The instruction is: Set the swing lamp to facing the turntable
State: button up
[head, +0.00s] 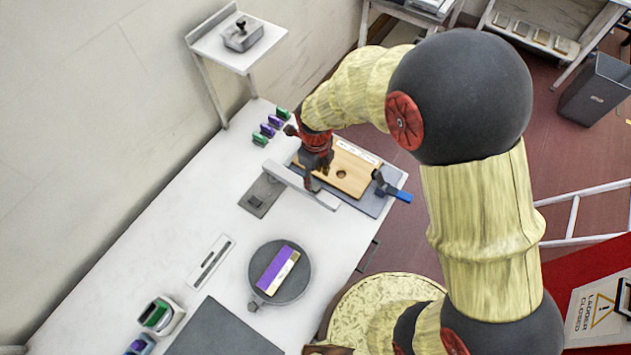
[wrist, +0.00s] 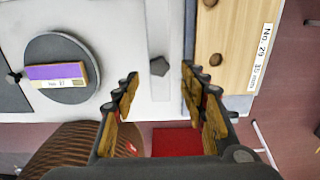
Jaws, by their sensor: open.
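A long pale bar (head: 324,199), which looks like the swing lamp, lies along the front of a wooden board. In the wrist view the bar (wrist: 159,25) runs up the picture and carries a dark knob (wrist: 160,66). The round grey turntable (head: 302,289) stands apart from the bar, toward the bottom of the head view; a purple and cream block lies on it. It is at left in the wrist view (wrist: 45,99). My gripper (wrist: 159,80) is open and empty, with the knob between its fingertips in the picture. In the head view it hangs over the bar; contact cannot be told.
The wooden board (head: 358,172) sits on a grey plate beside a blue-handled clamp (head: 392,188). Several green and purple pieces (head: 268,130) stand near the wall. A dark mat (head: 222,332) and a slotted plate (head: 211,262) lie left of the turntable. White table lies clear between.

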notch_tip(320, 180, up, 7)
dwell(0.3)
jog(key=shift+s, duration=0.1)
dwell(0.4)
